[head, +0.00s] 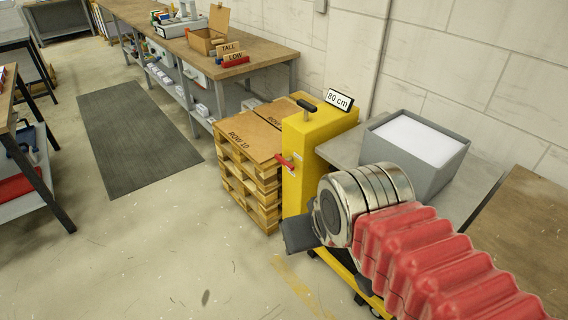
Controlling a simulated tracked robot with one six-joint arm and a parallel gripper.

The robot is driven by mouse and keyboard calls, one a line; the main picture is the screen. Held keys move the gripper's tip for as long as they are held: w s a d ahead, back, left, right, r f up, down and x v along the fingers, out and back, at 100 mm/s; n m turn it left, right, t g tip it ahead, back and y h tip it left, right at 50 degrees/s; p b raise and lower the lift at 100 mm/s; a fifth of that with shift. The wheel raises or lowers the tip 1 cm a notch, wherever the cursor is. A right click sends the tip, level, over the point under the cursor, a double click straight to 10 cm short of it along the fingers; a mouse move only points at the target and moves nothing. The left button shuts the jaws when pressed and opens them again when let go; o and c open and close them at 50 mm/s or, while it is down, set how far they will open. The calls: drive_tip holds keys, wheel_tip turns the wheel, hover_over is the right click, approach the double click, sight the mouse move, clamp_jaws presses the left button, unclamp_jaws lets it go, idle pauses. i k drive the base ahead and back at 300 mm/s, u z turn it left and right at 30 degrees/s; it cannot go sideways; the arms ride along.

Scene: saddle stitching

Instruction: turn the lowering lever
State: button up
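A yellow lift column (318,140) stands right of the middle in the head view. A small red lever (285,162) sticks out from its left side, and a black-topped handle (306,105) stands on its top. The picture does not label either as the lowering lever. My arm reaches in from the lower right. The dark end of my gripper (300,236) is below the red lever and apart from it in the picture. Its fingers are mostly hidden by my wrist, so I cannot tell whether they are open.
Stacked pallets (250,185) with brown boards marked "ROW 10" stand left of the column. An "80 cm" sign (339,100) is on the column. A grey bin (415,150) with white contents stands behind my wrist. The floor to the left is clear around a grey mat (135,140).

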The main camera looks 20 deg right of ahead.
sight(286, 162)
drive_tip(key=i, duration=1.15)
drive_tip(key=u, duration=2.1)
